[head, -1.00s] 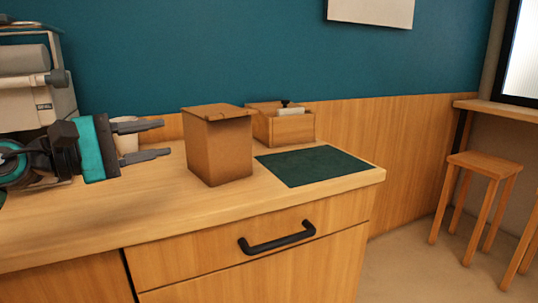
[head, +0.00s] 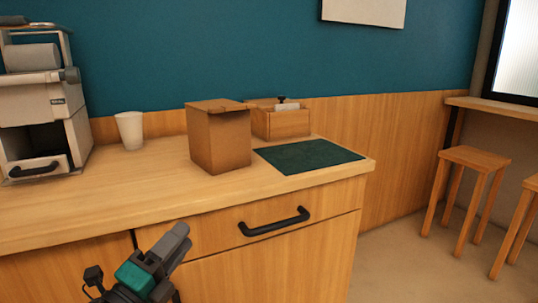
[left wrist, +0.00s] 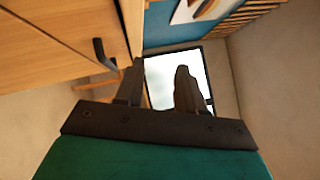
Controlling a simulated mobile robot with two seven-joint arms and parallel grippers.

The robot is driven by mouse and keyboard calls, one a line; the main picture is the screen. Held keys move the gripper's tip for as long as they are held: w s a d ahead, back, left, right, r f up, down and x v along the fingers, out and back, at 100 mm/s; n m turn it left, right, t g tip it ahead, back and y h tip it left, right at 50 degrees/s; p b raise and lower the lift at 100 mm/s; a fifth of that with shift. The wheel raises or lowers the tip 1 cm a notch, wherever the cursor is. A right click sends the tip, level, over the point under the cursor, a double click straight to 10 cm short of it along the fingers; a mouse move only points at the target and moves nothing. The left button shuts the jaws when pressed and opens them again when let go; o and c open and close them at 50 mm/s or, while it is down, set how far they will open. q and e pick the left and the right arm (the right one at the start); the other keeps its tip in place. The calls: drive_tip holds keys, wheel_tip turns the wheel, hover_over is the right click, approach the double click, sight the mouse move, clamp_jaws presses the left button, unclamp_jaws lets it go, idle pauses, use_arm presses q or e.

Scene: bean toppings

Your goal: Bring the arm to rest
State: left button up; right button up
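My left gripper (head: 182,236) is low in the head view, in front of the drawer fronts and below the countertop edge, pointing up and to the right. In the left wrist view its two dark fingers (left wrist: 158,70) stand apart with nothing between them, so it is open and empty. My right gripper is in neither view.
The wooden counter (head: 110,195) carries a white cup (head: 130,130), a brown box (head: 220,140), a small wooden caddy (head: 282,122) and a dark green mat (head: 308,156). A coffee machine (head: 40,95) stands at left. A black drawer handle (head: 275,222) juts out right of my gripper.

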use_arm(q)
drive_tip(key=s+d+f+n+g+y, duration=0.1)
drive_tip(key=s+f+n+g+y, duration=0.25)
drive_tip(key=s+f+n, duration=0.65)
drive_tip(key=s+d+f+n+g+y, duration=0.15)
drive_tip(key=s+f+n+g, duration=0.45)
drive_tip(key=f+n, duration=0.8)
drive_tip(key=s+a+r+y+p, duration=0.1)
drive_tip(key=a+r+p, duration=0.1)
drive_tip(key=r+p, duration=0.4)
drive_tip(key=s+a+r+t+y+p, duration=0.1)
drive_tip(key=a+r+p, duration=0.1)
drive_tip(key=r+p, duration=0.5)
drive_tip(key=p, duration=0.6)
drive_tip(key=shift+s+r+p, duration=0.2)
drive_tip(key=shift+s+p, duration=0.1)
drive_tip(key=shift+p, duration=0.05)
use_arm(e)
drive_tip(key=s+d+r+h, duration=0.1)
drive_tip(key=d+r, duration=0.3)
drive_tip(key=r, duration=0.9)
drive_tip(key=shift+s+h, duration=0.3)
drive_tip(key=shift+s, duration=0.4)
use_arm(q)
drive_tip(key=shift+t, duration=0.25)
